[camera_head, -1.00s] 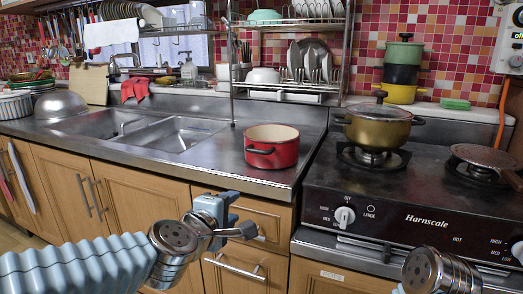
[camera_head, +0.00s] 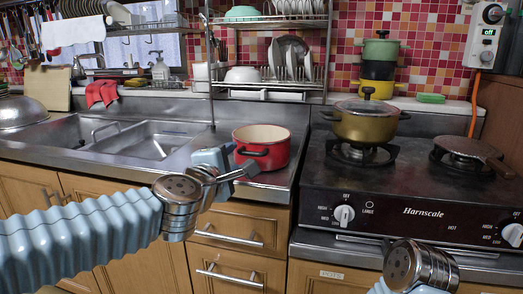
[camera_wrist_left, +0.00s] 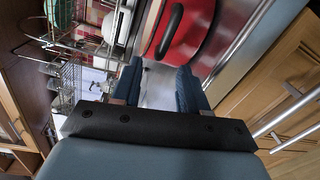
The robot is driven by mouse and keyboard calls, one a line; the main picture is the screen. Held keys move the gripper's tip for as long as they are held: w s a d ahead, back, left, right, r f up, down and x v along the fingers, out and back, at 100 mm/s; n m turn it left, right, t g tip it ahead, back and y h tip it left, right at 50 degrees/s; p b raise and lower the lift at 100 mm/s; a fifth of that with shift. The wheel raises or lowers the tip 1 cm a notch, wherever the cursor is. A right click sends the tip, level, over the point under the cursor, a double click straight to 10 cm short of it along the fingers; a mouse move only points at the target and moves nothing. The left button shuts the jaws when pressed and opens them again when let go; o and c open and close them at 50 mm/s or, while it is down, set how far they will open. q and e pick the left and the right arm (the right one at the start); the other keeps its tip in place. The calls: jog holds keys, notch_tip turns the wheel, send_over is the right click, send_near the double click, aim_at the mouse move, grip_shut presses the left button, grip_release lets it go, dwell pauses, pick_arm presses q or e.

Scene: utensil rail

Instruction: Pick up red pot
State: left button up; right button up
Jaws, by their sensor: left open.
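The red pot (camera_head: 277,149), with a pale inside and dark handles, stands upright on the steel counter just left of the stove. My left gripper (camera_head: 238,160) is open and empty at the pot's front left side, with its fingers pointing toward it. In the left wrist view the pot (camera_wrist_left: 202,32) lies just beyond the open fingertips (camera_wrist_left: 158,72), and its dark handle (camera_wrist_left: 171,30) shows ahead of them. No finger is around the handle. Only my right wrist shows at the bottom right of the head view; its gripper is out of the frame.
A gold lidded pot (camera_head: 364,121) stands on the stove (camera_head: 400,185) to the right, beside a flat pan (camera_head: 468,149). A dish rack (camera_head: 265,85) is behind the red pot. The sink (camera_head: 145,140) is to the left. Drawers (camera_head: 238,225) are below the counter edge.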

aim_at(237, 152)
pick_arm(q)
jog(key=x, duration=0.4)
jog(key=shift+w+d+r+p, duration=0.15)
jog(key=shift+p, duration=0.15)
grip_shut()
jog(key=shift+r, duration=0.15)
dwell(0.9)
